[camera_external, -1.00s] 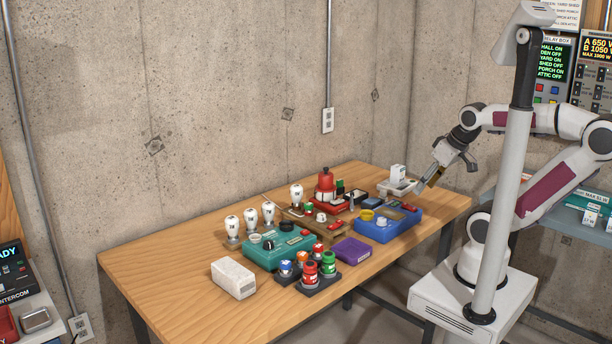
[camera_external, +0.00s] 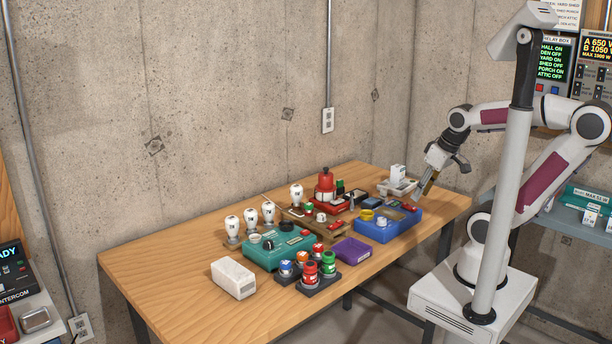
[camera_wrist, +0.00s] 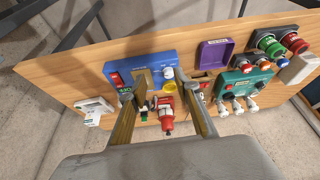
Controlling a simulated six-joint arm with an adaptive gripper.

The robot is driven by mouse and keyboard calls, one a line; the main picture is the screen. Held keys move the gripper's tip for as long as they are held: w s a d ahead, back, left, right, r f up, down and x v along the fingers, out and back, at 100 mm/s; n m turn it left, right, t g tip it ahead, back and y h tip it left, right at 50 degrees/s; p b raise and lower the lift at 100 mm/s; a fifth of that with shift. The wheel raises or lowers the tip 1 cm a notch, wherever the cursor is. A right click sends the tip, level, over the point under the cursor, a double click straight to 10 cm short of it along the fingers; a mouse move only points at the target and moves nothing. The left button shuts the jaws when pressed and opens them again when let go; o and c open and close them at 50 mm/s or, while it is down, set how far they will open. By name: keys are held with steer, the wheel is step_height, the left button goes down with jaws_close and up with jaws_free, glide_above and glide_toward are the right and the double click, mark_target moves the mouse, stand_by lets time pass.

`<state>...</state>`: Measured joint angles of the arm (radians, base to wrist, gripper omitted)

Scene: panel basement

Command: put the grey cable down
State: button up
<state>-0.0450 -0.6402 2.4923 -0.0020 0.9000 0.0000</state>
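I cannot make out a grey cable in either view. My gripper (camera_external: 425,188) is above the right end of the wooden table, near the blue tray (camera_external: 378,232) and the white tray (camera_external: 397,191). In the wrist view my gripper (camera_wrist: 155,88) has its two fingers wide apart, and I see nothing held between them. The fingers hide parts of the table.
A red device (camera_external: 326,181), a teal box (camera_external: 272,254), a purple bin (camera_external: 350,251), white bulbs (camera_external: 250,219) and a white block (camera_external: 233,278) crowd the table (camera_external: 150,265). Its left end is clear. A concrete wall (camera_external: 230,100) stands behind.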

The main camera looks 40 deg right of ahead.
steer(key=w+d+f+n+h, duration=0.1)
steer(key=w+f+n, duration=0.2)
steer(key=w+n, duration=0.1)
steer(key=w+d+f+n+g+h, duration=0.1)
steer(key=w+f+n+h, duration=0.1)
steer(key=w, duration=0.5)
steer(key=w+d+f+n+g+h, duration=0.1)
steer(key=w+d+f+n+h, duration=0.1)
steer(key=w+f+n, duration=0.2)
steer(key=shift+w+d+f+n, duration=0.1)
steer(key=shift+w+n, duration=0.25)
steer(key=shift+n, duration=0.35)
steer(key=shift+w+n, duration=0.3)
steer(key=shift+n, duration=0.4)
steer(key=w+n+t+h, duration=0.1)
steer(key=w+n+t, duration=0.3)
steer(key=w+n, duration=0.9)
steer(key=shift+w+a+r+n+h, duration=0.2)
steer(key=shift+a+r+n+h, duration=0.1)
steer(key=shift+a+r, duration=0.1)
steer(key=shift+f, duration=0.1)
steer(key=shift+x, duration=1.3)
